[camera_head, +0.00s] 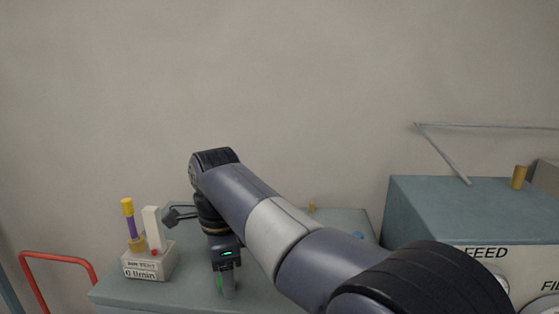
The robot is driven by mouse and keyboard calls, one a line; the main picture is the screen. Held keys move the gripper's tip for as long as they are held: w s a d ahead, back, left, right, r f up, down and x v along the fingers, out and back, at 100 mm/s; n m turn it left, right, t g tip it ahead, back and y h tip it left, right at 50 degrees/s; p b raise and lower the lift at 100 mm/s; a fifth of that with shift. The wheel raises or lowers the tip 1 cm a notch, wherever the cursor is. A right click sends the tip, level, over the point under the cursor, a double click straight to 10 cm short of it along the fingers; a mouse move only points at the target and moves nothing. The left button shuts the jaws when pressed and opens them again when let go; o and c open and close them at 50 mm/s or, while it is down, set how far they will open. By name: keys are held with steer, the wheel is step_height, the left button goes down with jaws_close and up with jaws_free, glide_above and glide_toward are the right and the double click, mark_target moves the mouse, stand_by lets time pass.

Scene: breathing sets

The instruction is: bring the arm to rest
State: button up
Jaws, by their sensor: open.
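My arm reaches from the lower right of the head view to the left and bends down at its wrist. My gripper (228,289) points down over the teal bench top (185,292) and is open. Its fingers are small here, and I cannot tell how high they are above the surface. I see nothing held between them. The arm hides part of the bench behind it.
A small labelled box (147,266) with a yellow and purple stick (129,215) stands left of my gripper. A red rail (60,257) is at far left. A teal cabinet (440,205) marked FEED stands at right, with a brass stub (519,177) on top.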

steer(key=n, duration=0.4)
steer(key=shift+n, duration=0.3)
steer(key=n, duration=0.4)
steer(key=shift+n, duration=0.3)
steer(key=n, duration=0.4)
steer(key=shift+n, duration=2.4)
steer(key=shift+r, duration=0.1)
